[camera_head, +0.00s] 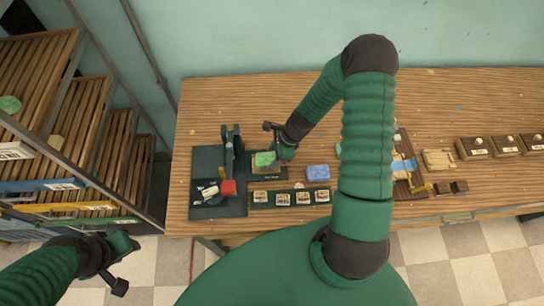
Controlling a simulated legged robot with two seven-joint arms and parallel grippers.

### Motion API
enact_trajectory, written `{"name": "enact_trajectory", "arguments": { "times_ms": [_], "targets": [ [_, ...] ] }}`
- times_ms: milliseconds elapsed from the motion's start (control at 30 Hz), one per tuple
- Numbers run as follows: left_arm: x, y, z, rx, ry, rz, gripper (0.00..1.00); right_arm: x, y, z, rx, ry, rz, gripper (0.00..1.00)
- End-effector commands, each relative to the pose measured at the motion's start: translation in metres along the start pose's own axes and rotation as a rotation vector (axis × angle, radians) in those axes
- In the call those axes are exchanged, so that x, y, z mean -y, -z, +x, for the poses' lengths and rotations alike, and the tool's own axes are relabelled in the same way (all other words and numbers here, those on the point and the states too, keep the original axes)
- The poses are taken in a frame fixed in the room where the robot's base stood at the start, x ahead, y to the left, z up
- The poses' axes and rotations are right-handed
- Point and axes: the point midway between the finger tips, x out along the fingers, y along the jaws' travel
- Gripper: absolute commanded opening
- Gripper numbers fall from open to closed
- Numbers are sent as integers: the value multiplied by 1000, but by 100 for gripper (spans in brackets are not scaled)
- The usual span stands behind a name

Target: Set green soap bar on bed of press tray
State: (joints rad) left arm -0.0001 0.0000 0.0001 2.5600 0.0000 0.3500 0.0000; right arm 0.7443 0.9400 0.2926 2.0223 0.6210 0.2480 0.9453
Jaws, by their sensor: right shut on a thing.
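The green soap bar (264,159) lies over the bed of a small dark press tray (270,174) with a label on its front edge. Whether the bar touches the bed or hangs just above it cannot be told from this angle. My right gripper (279,154) reaches in from the upper right and is shut on the right side of the bar. Its fingertips are partly hidden by the hand. My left gripper (123,262) is low at the left, off the table and far from the tray; its finger opening is unclear.
A blue soap bar (318,172) sits to the right. A dark strip (257,205) with several small pieces lies in front. Slatted racks (70,122) stand at far left.

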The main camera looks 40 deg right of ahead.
Motion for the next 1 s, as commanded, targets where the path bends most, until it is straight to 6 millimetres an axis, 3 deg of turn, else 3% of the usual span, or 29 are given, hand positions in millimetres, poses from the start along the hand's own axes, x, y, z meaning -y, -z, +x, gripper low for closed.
{"name": "enact_trajectory", "arguments": {
  "times_ms": [667,700,867,1000],
  "targets": [
    [0,-1,5,0,0,0,36,0,3,7,0,0,-1,0],
    [0,-1,5,0,0,0,36,0,3,7,0,0,-1,52],
    [0,-1,5,0,0,0,36,0,3,7,0,0,0,73],
    [0,-1,5,0,0,0,36,0,3,7,0,0,0,75]
  ]
}}
